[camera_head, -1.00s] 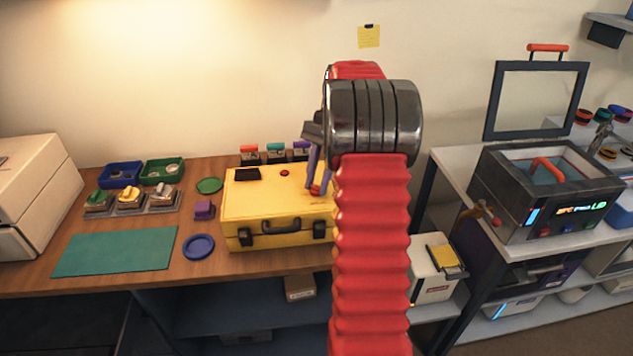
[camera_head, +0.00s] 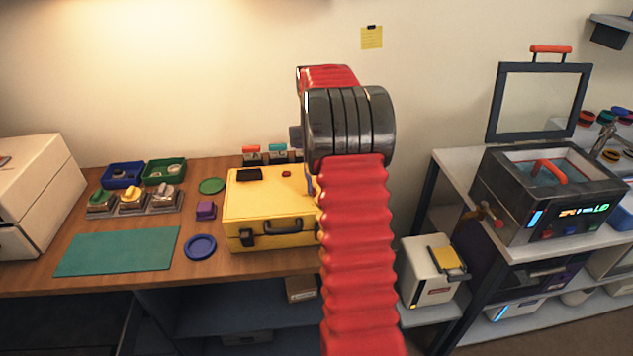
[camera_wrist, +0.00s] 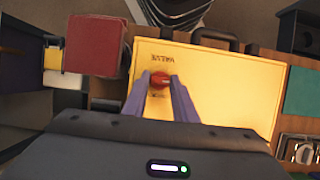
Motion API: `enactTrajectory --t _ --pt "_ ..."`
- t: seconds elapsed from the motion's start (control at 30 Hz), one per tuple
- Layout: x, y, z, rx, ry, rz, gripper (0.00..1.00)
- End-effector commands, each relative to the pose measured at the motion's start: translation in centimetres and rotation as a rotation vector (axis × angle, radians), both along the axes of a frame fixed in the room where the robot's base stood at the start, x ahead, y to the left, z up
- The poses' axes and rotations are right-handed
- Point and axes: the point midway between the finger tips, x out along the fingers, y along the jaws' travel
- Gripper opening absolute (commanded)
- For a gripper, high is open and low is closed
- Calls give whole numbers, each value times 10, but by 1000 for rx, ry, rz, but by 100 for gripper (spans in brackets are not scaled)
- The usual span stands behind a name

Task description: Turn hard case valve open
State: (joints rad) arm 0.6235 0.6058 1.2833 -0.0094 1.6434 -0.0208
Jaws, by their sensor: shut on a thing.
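The yellow hard case (camera_head: 262,205) lies closed on the wooden bench, with its dark handle and latches facing me. In the wrist view the yellow lid (camera_wrist: 235,90) fills the middle, with dark lettering near a small red valve knob (camera_wrist: 160,78). My gripper (camera_wrist: 160,85) is over the lid with its two purple fingers shut on the valve, one on each side. I cannot tell how far the valve is turned.
A blue ring (camera_head: 200,246), a purple block (camera_head: 206,210) and a teal mat (camera_head: 118,251) lie left of the case. Small red- and teal-topped containers (camera_head: 278,153) stand behind it. A shelf unit with a dark tank (camera_head: 545,200) stands at right.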

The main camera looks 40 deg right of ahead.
Motion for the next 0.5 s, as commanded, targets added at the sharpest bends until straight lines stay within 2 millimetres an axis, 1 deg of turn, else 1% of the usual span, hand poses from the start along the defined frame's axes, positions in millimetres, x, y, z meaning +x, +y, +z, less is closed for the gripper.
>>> enactTrajectory --t 0.03,0.47,0.5 --pt "3 1 0 0 -7 9 3" --pt "2 2 0 3 -6 18 3" --pt "2 2 0 3 -5 18 28"
